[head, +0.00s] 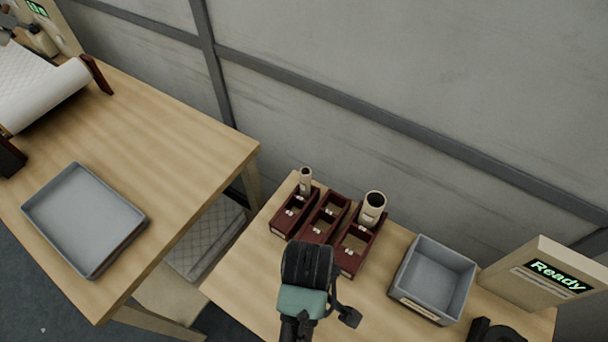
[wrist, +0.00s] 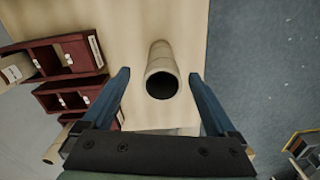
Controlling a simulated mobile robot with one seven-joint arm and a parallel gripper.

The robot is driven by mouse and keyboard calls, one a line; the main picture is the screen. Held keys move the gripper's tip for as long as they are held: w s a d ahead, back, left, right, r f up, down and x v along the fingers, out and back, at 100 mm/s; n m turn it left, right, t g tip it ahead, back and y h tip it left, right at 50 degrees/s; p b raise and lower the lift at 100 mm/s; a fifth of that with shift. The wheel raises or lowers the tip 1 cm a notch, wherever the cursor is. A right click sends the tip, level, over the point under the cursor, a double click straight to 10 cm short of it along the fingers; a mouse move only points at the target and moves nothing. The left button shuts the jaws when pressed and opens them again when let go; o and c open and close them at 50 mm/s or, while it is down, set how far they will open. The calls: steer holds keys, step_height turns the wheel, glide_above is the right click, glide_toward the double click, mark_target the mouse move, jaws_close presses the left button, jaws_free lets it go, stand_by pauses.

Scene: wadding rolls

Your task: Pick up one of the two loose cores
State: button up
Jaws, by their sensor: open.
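A beige hollow core (wrist: 160,70) shows in the wrist view, with its dark open end facing the camera. I cannot tell whether it stands or lies. My gripper (wrist: 160,76) is open, with one blue finger on each side of this core and a visible gap on both sides. In the head view my gripper (head: 308,264) is over the right table's front part and hides this core. A thin core (head: 305,181) and a thicker core (head: 372,208) stand upright at the back of the dark red racks (head: 345,262). No other loose core is seen.
A grey bin (head: 438,275) and a "Ready" sign box (head: 545,275) stand right of the racks. The left table (head: 150,130) holds an empty grey tray (head: 85,220) and a white roll (head: 40,85). In the wrist view, racks (wrist: 68,55) lie left of my fingers.

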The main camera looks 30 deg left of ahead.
steer(key=shift+s+a+f+p, duration=0.1)
steer(key=shift+f+p, duration=0.1)
steer(key=shift+f, duration=1.85)
steer(key=shift+s+a+f+p, duration=0.1)
steer(key=shift+f+p, duration=0.1)
steer(key=shift+f, duration=1.85)
steer(key=c, duration=1.4)
